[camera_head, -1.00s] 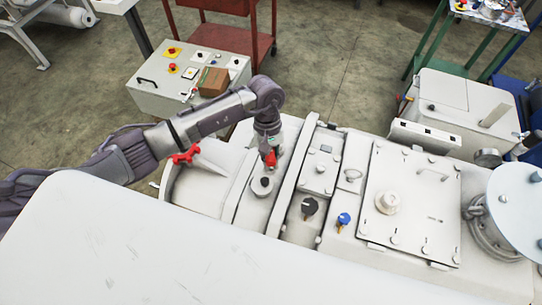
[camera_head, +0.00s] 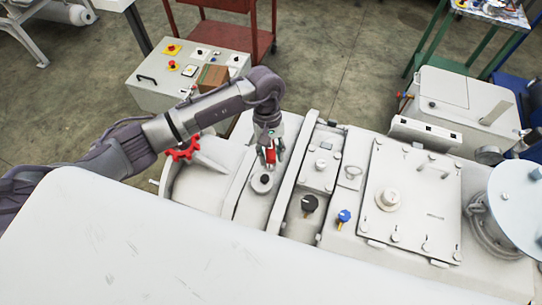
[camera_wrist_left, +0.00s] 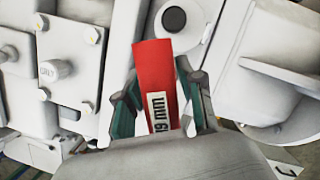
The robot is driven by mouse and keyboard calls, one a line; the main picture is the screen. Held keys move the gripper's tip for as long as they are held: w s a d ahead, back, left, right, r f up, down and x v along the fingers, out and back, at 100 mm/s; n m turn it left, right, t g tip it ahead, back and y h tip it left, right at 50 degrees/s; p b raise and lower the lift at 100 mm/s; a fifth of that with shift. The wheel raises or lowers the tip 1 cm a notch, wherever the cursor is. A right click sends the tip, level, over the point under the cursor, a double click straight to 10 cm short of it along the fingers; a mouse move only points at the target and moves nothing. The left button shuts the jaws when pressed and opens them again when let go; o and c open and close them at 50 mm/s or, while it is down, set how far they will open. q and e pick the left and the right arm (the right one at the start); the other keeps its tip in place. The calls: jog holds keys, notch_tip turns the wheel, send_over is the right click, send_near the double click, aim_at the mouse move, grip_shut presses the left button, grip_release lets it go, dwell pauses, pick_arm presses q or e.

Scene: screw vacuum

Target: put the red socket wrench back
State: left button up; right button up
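The red socket wrench (camera_wrist_left: 156,80) is between the fingers of my left gripper (camera_wrist_left: 160,105) in the left wrist view. A white label reading "19 mm" shows on its side. The fingers lie along both of its sides and look closed on it. In the head view the wrench (camera_head: 270,156) points down from my left gripper (camera_head: 270,150), above the white machine (camera_head: 225,195) near a round fitting with a dark centre (camera_head: 262,182). Whether the wrench touches anything below cannot be told. My right gripper is not in view.
A red handwheel (camera_head: 183,152) sits left of the gripper. Black (camera_head: 309,204) and blue (camera_head: 344,217) knobs stand to the right. A control box (camera_head: 165,92) carrying a cardboard box (camera_head: 212,77) stands behind my arm. A large white surface (camera_head: 130,245) fills the front left.

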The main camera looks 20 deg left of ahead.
pick_arm(q)
jog(key=b+v, duration=0.3)
jog(key=v, duration=0.6)
jog(key=shift+w+a+r, duration=0.15)
jog(key=shift+r, duration=0.7)
jog(key=shift+a, duration=0.1)
